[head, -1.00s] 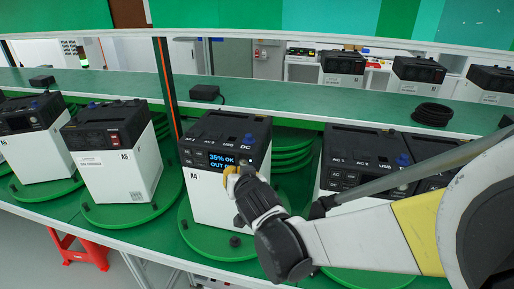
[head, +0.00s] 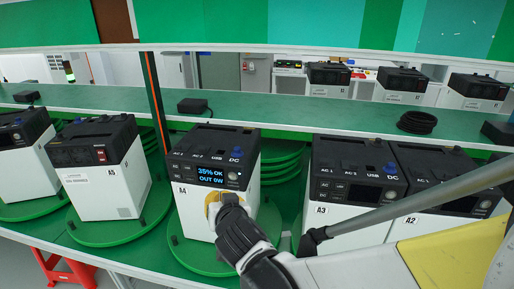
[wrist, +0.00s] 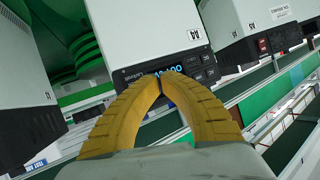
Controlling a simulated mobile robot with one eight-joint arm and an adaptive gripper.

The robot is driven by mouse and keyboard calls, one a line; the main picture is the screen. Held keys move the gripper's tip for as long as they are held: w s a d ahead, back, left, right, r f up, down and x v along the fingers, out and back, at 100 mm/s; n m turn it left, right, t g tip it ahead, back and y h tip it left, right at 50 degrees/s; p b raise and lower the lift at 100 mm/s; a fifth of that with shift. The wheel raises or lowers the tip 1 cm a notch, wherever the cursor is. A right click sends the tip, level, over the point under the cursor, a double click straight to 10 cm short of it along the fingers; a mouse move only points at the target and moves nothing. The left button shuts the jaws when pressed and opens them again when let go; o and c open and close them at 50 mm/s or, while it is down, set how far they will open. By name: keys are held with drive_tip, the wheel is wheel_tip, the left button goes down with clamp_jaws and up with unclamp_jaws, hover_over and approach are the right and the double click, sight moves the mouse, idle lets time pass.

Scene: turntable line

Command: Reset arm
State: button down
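The power unit A4 (head: 188,205), white with a black top, stands upright on a green turntable disc (head: 182,243). Its lit display (head: 210,174) reads 35% OK, OUT 0W. My gripper (head: 214,200) is in front of the unit's front face, just below the display. In the wrist view, which shows the unit (wrist: 150,30) upside down, the yellow fingers of my gripper (wrist: 160,80) meet at their tips, with nothing seen between them. The tips overlap part of the display there; I cannot tell whether they touch the unit.
Units A3 (head: 325,243) and A2 (head: 455,225) stand close on the right, behind my arm. Unit A5 (head: 95,195) stands on the left. A black adapter (head: 194,106) and a coiled cable (head: 417,122) lie on the green shelf behind. A red stool (head: 62,270) is below left.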

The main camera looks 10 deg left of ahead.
drive_tip(key=s+d+m+g+h+b, duration=0.1)
drive_tip(key=s+d+h+b, duration=0.1)
drive_tip(key=d, duration=1)
drive_tip(key=s+d+m+g+h+b, duration=0.1)
drive_tip(key=s+d+h, duration=0.15)
drive_tip(key=d, duration=0.85)
drive_tip(key=s+d+f+m+g+h+b, duration=0.1)
drive_tip(key=s+d+f, duration=0.4)
drive_tip(key=s+d, duration=0.7)
drive_tip(key=shift+s+d+g+b, duration=0.3)
drive_tip(key=shift+s+g+b, duration=0.45)
drive_tip(key=shift+g, duration=0.25)
